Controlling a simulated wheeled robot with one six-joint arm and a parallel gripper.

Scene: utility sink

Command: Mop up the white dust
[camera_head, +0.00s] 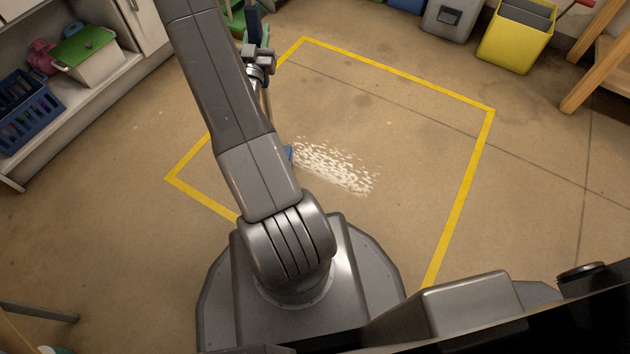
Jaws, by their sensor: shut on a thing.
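The white dust (335,167) lies as a speckled patch on the brown floor, inside a yellow taped outline (460,200). My gripper (266,62) is at the upper middle, beyond my arm, shut on the thin upright handle of the mop. A small blue piece of the mop (289,153) shows at the left edge of the dust. My arm hides most of the mop head, so I cannot tell how much dust lies under it. My arm may also hide some dust on the left.
A yellow bucket (516,42) and a grey bin (452,20) stand at the upper right, near a wooden frame (598,62). A shelf at the left holds a blue basket (28,112) and a green-lidded box (92,55). The taped floor right of the dust is clear.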

